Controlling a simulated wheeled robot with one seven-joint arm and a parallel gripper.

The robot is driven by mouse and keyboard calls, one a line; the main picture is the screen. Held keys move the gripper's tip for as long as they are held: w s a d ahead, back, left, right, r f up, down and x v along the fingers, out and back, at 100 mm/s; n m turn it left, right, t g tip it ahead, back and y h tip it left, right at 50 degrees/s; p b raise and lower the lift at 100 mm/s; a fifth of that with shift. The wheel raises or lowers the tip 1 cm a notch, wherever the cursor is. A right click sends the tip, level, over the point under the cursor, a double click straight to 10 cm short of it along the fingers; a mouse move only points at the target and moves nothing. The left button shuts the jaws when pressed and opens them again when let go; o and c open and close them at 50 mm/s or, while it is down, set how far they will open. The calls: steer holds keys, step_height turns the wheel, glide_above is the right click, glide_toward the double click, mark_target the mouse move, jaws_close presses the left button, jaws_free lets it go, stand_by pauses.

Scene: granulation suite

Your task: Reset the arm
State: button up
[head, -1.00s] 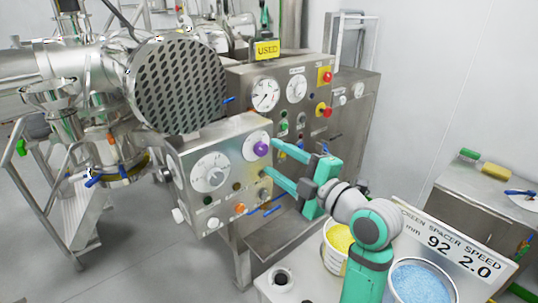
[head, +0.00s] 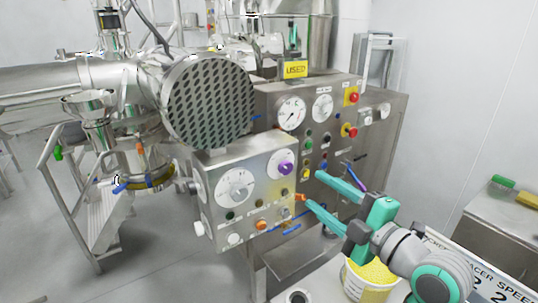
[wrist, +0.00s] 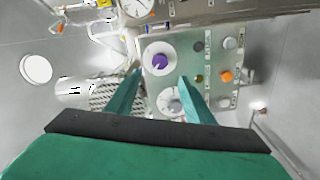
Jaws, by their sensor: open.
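My gripper (head: 312,188) is teal, and its two fingers are spread apart with nothing between them. In the head view it is in front of the right part of the small control box (head: 215,200), pointing left toward it. The box carries a purple knob (head: 285,168) and a large white dial with a grey knob (head: 238,189). In the wrist view the fingers (wrist: 153,92) point at the same panel. The purple knob (wrist: 159,62) shows beyond the gap between the fingertips. The fingers appear apart from the knob.
A taller cabinet with gauges (head: 292,112) and a yellow USED sign (head: 294,69) stands behind. A perforated round cover (head: 210,102) is above the box. A bucket of yellow granules (head: 370,279) is below my arm. Grey floor is clear at lower left.

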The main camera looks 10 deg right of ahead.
steer(key=s+a+f+m+h, duration=0.15)
steer(key=a+f+m, duration=0.35)
steer(key=f, duration=0.6)
steer(key=s+a+f+m+h, duration=0.1)
steer(key=a+f+m+h, duration=0.2)
steer(key=f+m, duration=0.5)
steer(key=s+a+f+m+h, duration=0.1)
steer(key=a+f+m+h, duration=0.25)
steer(key=f, duration=0.95)
steer(key=s+a+f+m+g, duration=0.1)
steer(key=s+a+f, duration=0.2)
steer(key=s, duration=0.4)
steer(key=s+a+f+m, duration=0.1)
steer(key=s+a+f, duration=0.2)
steer(key=s, duration=0.4)
steer(key=s+a+f+m+g, duration=0.1)
steer(key=s+a+f, duration=0.2)
steer(key=s, duration=0.4)
steer(key=s+a+r+y, duration=0.1)
steer(key=s+a+r, duration=0.1)
steer(key=s, duration=0.7)
steer(key=shift+a+n+y, duration=0.4)
steer(key=shift+a+n, duration=0.05)
steer(key=shift+a, duration=0.05)
steer(key=shift+s, duration=0.1)
